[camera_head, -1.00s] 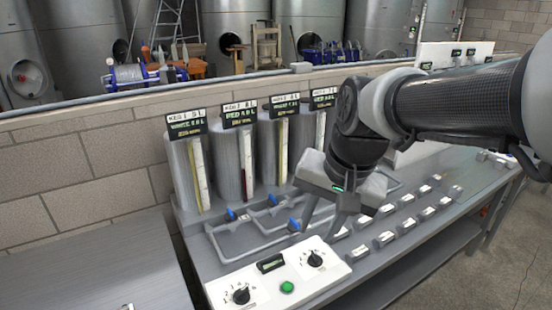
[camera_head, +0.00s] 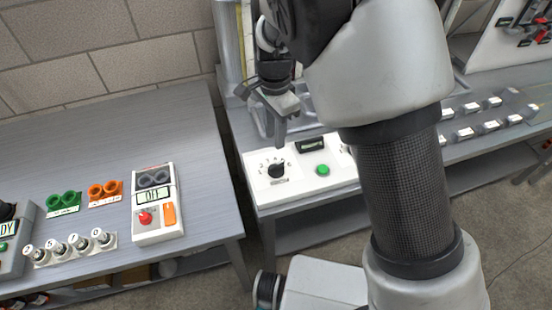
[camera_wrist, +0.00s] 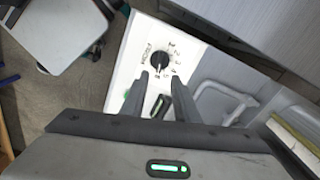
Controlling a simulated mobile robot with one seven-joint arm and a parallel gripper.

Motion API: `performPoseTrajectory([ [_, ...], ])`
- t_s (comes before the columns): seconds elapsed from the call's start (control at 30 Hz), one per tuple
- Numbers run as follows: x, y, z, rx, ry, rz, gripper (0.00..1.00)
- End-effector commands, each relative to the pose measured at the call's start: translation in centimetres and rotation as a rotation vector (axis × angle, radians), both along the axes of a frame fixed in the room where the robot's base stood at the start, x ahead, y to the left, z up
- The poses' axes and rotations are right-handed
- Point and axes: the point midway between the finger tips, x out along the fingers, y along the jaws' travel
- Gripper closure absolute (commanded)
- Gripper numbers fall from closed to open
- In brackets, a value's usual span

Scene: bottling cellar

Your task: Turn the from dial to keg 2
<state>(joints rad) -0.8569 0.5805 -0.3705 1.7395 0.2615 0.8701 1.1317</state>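The from dial is the black knob (camera_head: 276,171) at the left end of the white control panel (camera_head: 262,197), with small marks around it. In the wrist view the knob (camera_wrist: 155,60) lies just beyond my fingertips, with numbers on one side and a printed word on the other. Its exact pointer setting is too small to read. My gripper (camera_head: 281,132) is above and just behind the dial in the head view. In the wrist view its two fingers (camera_wrist: 160,76) are apart with nothing held between them, and they appear short of the knob.
A green button (camera_head: 322,170) and a small dark display (camera_head: 312,145) sit right of the dial. My arm hides the panel's right end. A grey table (camera_head: 110,145) with a white device reading OFF (camera_head: 157,205) stands to the left, across a gap.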

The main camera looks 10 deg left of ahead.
Motion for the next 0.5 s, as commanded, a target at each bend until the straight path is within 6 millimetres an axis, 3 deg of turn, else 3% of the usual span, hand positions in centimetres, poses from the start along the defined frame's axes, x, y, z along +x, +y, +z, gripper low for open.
performPoseTrajectory([
  [0.3,-0.1,-0.1,-7.2,-0.003,0.003,0.0,0.72],
  [0.5,0.0,-0.1,-10.4,-0.001,0.001,0.001,0.72],
])
